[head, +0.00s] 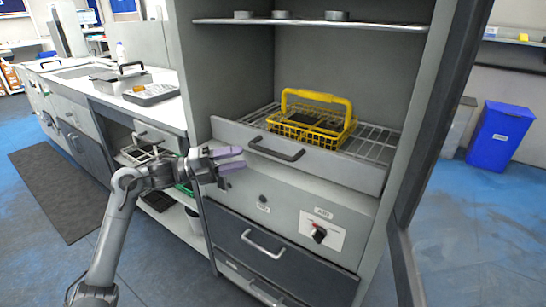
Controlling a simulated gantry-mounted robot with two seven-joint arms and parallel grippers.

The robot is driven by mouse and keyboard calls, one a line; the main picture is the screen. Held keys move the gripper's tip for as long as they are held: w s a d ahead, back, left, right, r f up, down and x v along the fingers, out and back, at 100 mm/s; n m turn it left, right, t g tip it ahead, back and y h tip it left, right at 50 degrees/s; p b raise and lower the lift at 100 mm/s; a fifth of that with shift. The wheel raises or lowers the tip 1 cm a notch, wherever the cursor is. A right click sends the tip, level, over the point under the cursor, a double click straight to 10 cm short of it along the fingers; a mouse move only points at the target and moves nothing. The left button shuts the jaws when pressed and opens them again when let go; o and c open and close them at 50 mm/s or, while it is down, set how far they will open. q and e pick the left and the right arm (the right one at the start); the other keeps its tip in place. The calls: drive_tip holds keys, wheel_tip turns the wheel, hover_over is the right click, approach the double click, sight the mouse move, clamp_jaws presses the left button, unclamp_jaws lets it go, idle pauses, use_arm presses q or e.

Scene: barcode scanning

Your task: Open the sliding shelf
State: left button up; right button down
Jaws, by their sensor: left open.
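The sliding shelf has a grey front panel (335,169) with a dark bar handle (276,149) and a wire rack (376,142) behind it. A yellow wire basket (312,119) with a raised handle stands on the rack, with something dark inside. My left gripper (236,159) is open, its purple fingers pointing right. It is just left of the dark handle, in front of the panel's left part. Nothing shows between its fingers. My right gripper is not in view.
The cabinet's door (440,110) stands open on the right. An upper shelf (310,22) holds several small round items. Below the sliding shelf are a knob (319,234) and drawers (290,262). A counter (120,95) with trays is at left; a blue bin (500,136) is at right.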

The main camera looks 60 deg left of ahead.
sight(269, 152)
use_arm(q)
drive_tip(key=shift+b+x, duration=1.75)
drive_tip(key=shift+x, duration=3)
drive_tip(key=shift+c, duration=0.3)
clamp_jaws()
